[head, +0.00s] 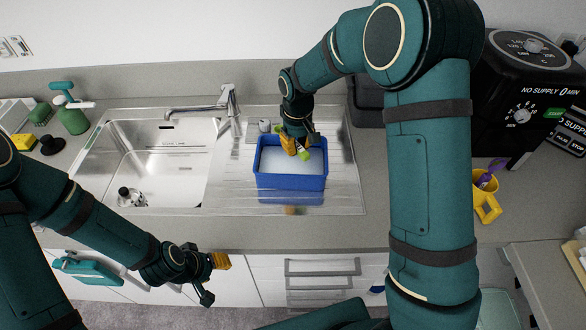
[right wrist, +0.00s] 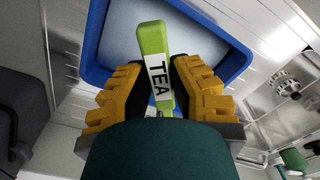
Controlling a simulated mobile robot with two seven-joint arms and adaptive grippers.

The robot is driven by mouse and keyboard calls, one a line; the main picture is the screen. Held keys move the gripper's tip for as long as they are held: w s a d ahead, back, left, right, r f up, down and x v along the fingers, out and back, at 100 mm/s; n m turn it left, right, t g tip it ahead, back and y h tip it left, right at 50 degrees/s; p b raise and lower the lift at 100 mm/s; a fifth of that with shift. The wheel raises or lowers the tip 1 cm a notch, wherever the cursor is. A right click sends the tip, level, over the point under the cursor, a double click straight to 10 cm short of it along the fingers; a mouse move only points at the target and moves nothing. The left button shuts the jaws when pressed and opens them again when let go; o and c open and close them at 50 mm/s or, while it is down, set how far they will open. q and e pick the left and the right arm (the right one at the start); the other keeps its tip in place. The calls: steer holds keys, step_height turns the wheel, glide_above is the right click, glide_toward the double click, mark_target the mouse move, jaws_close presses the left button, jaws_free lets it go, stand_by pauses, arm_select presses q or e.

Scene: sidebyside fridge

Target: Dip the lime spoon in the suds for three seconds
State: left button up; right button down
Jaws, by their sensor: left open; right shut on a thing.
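The lime spoon (right wrist: 152,45) shows as a lime handle with a white "TEA" label between my right gripper's yellow fingers (right wrist: 160,85). In the head view my right gripper (head: 296,146) is shut on the spoon (head: 304,155), over the blue tub (head: 291,182). Pale suds (head: 280,160) fill the tub, and they also show behind the handle in the right wrist view (right wrist: 205,30). The spoon's bowl is hidden, so I cannot tell whether it is in the suds. My left gripper (head: 214,279) is open and empty, in front of the counter.
The tub stands on the steel drainboard (head: 340,185), right of the sink basin (head: 150,150) and its tap (head: 228,100). A green spray bottle (head: 72,117) stands at the left. A yellow mug (head: 486,203) and a black appliance (head: 530,85) stand at the right.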

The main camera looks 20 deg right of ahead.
stand_by(0.3)
steer(key=shift+r+p, duration=1.35)
steer(key=shift+r, duration=0.7)
